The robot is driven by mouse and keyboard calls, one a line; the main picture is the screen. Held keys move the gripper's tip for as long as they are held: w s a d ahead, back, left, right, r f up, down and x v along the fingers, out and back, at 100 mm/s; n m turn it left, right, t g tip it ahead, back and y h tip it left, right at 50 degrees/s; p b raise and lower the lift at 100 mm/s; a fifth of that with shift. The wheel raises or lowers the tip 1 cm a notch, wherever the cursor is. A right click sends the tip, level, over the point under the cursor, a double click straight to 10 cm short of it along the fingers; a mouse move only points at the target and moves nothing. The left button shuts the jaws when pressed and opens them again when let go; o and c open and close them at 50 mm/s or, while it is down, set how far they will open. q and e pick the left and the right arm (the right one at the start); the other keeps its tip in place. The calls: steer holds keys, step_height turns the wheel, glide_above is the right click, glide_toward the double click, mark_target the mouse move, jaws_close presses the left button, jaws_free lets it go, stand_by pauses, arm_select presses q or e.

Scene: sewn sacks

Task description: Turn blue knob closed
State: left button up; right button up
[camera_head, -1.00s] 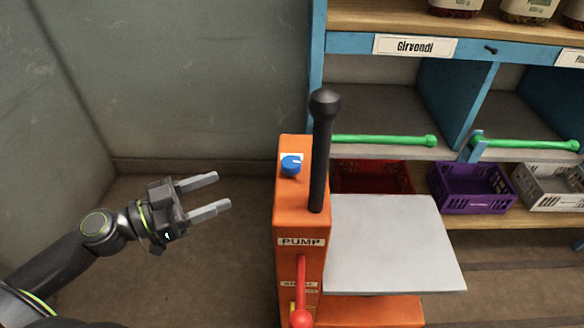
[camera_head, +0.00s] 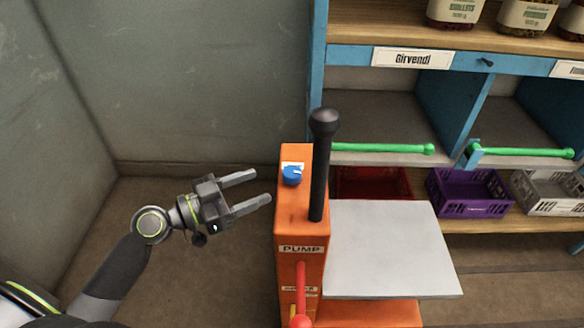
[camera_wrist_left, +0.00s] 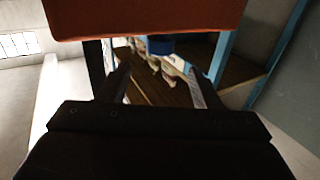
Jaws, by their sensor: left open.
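The blue knob (camera_head: 292,176) sits on top of the orange pump (camera_head: 300,215), near its back left, beside the black upright lever (camera_head: 321,165). My left gripper (camera_head: 255,187) is open and empty, its two fingers pointing right toward the pump, left of the knob and apart from it. In the left wrist view the blue knob (camera_wrist_left: 160,46) shows at the top middle, beyond the fingertips and partly cut off by the orange body (camera_wrist_left: 145,15). My right gripper is not in view.
A red-handled lever (camera_head: 301,290) is on the pump's front. A grey plate (camera_head: 390,250) lies to its right. Blue shelves with green bars (camera_head: 385,148) and crates, one purple (camera_head: 468,193), stand behind at right. The floor left of the pump is clear.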

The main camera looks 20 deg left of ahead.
mark_target(284, 177)
arm_select(q)
steer(key=p+x, duration=0.2)
steer(key=x, duration=0.7)
steer(key=shift+w+d, duration=0.2)
steer(key=shift+d, duration=0.05)
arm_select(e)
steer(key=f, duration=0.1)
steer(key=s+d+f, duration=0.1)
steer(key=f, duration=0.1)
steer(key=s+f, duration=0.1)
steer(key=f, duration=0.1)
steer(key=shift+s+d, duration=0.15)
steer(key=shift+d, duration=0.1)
arm_select(q)
steer(key=c, duration=1)
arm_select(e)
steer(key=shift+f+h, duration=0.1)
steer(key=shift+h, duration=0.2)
